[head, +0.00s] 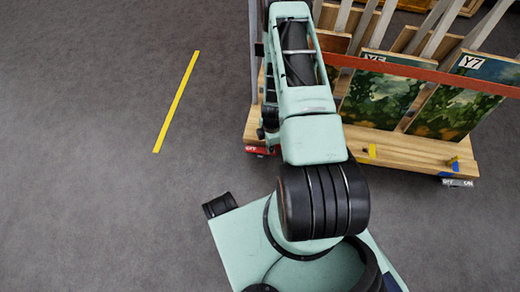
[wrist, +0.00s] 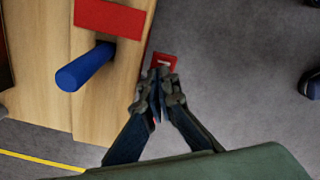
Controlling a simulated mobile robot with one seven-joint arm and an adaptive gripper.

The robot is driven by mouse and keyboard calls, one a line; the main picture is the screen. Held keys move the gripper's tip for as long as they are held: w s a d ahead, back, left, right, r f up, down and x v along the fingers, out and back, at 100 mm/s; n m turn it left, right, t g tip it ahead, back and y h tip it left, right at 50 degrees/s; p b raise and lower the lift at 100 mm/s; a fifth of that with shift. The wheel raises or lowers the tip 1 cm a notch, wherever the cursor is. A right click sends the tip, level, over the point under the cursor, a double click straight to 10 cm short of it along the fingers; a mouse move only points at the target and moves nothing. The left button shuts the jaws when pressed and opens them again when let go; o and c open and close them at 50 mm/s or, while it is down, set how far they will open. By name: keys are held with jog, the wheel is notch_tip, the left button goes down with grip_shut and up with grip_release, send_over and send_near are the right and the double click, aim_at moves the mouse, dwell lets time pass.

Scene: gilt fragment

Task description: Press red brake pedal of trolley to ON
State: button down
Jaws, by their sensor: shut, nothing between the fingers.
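The trolley's wooden base (head: 400,146) stands at the upper right in the head view. The red brake pedal (head: 259,150) sticks out at the base's near left corner, with a white label that seems to read OFF. It also shows in the wrist view (wrist: 165,61), low beside the wooden edge. My gripper (wrist: 159,78) is shut and empty, its fingertips at the near side of the pedal in the picture and partly covering it. I cannot tell whether they touch. My arm hides the gripper in the head view.
A second pedal, blue and grey (head: 457,182), sits at the base's near right corner. Framed paintings (head: 380,97) stand on the trolley behind a red bar (head: 420,74). A blue peg (wrist: 85,68) rises near my gripper. Floor is clear left, with a yellow line (head: 177,100).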

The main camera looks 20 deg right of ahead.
jog(key=shift+f, duration=0.3)
jog(key=shift+r+p, duration=2.3)
jog(key=shift+r, duration=1.25)
